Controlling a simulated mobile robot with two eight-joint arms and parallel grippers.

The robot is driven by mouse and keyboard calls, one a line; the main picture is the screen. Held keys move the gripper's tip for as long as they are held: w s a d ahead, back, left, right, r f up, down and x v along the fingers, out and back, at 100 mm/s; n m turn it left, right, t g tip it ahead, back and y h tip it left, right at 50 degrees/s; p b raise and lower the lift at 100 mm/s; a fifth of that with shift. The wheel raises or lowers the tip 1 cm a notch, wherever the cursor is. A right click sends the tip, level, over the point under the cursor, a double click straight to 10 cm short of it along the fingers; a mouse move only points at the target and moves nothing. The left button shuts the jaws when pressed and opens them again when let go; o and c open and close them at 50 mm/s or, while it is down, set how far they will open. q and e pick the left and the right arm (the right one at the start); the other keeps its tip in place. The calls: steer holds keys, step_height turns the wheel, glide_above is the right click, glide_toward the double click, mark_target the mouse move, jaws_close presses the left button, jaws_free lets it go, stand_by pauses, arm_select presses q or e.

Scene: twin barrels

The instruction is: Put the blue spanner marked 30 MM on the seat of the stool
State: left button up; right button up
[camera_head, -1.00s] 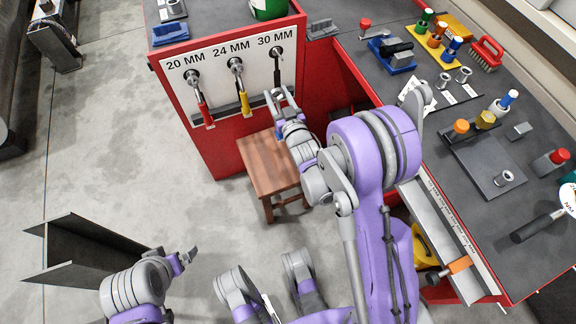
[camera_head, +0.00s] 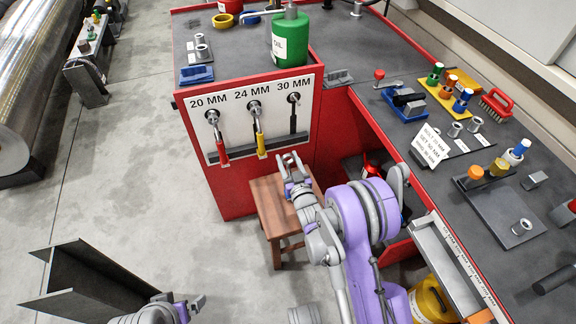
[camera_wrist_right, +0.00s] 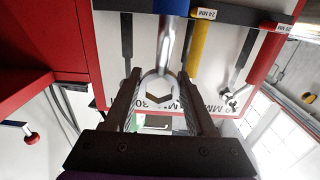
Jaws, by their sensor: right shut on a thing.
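My right gripper (camera_head: 291,160) is in front of the red cabinet, over the wooden stool (camera_head: 267,203) as seen in the head view. In the right wrist view my right gripper (camera_wrist_right: 158,105) is shut on the spanner, around its steel ring end (camera_wrist_right: 160,88). The spanner's blue handle (camera_wrist_right: 171,6) runs out at the top edge. In the head view the spanner is mostly hidden by the gripper. The 30 MM hook (camera_head: 294,98) has only a black outline under it. My left gripper (camera_head: 192,304) is at the bottom left, its fingers too unclear to judge.
A red spanner (camera_head: 221,150) and a yellow spanner (camera_head: 260,144) hang on the white panel. The bench at right holds a blue tray (camera_head: 404,103) and several loose parts. A dark steel beam (camera_head: 85,285) stands at lower left. Part of the stool seat is clear.

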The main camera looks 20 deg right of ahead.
step_height(320, 180, down, 2)
steer(key=shift+f, duration=0.1)
steer(key=shift+f+b, duration=0.15)
steer(key=shift+b, duration=0.2)
steer(key=o, duration=1.3)
steer(key=shift+c, duration=0.2)
